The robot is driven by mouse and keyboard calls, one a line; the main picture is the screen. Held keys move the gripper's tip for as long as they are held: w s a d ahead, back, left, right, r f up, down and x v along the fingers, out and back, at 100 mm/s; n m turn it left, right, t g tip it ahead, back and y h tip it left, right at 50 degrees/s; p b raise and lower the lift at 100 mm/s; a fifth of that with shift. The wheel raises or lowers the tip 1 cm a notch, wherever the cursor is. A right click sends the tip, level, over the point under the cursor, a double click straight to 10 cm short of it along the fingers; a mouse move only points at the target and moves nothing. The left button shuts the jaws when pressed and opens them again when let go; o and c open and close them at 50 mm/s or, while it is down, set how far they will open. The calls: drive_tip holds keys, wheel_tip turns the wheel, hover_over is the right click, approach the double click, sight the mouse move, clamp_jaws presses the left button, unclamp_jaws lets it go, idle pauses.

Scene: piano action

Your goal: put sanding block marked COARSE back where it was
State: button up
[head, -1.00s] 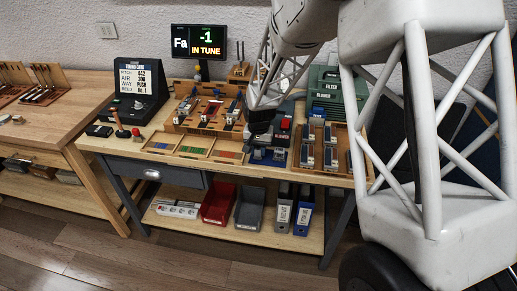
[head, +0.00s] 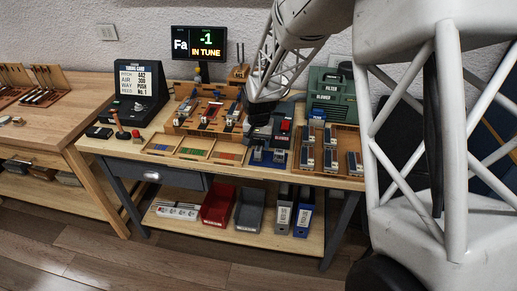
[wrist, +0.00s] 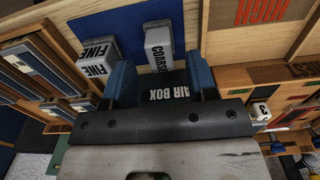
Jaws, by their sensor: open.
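The sanding block marked COARSE (wrist: 158,47) stands on a blue mat (wrist: 128,20) in the wrist view, label readable. A second grey block, marked FINE (wrist: 99,60), stands beside it to the left, apart from it. In the head view both blocks show small on the blue mat (head: 268,163), COARSE (head: 258,154) at left and FINE (head: 279,156) at right. My gripper (wrist: 161,76) is open, its two blue fingers spread wide. The COARSE block lies just beyond the gap between the fingertips, not held. In the head view my gripper is behind and above the mat, its fingertips unclear.
A dark box marked AIR BOX (wrist: 168,93) lies below the gripper. A tray with colored compartments (head: 193,150) is left of the mat, a wooden rack of grey blocks (head: 331,147) right. A green blower (head: 333,97) stands behind. The bench front edge is clear.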

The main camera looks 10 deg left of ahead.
sight(261, 150)
wheel_tip(261, 150, up, 8)
drive_tip(key=shift+r, duration=0.25)
idle(0.5)
idle(0.5)
drive_tip(key=s+d+r+t, duration=0.1)
drive_tip(key=s+d+r, duration=0.5)
drive_tip(key=s+d, duration=0.3)
drive_tip(key=s+d+r, duration=0.7)
drive_tip(key=d, duration=0.4)
drive_tip(key=s+d, duration=0.6)
drive_tip(key=s, duration=0.4)
drive_tip(key=s+d+t, duration=0.1)
drive_tip(key=s+d, duration=0.5)
drive_tip(key=s, duration=0.5)
drive_tip(key=shift+s+d+r+t, duration=0.2)
drive_tip(key=shift+s+r+t, duration=0.1)
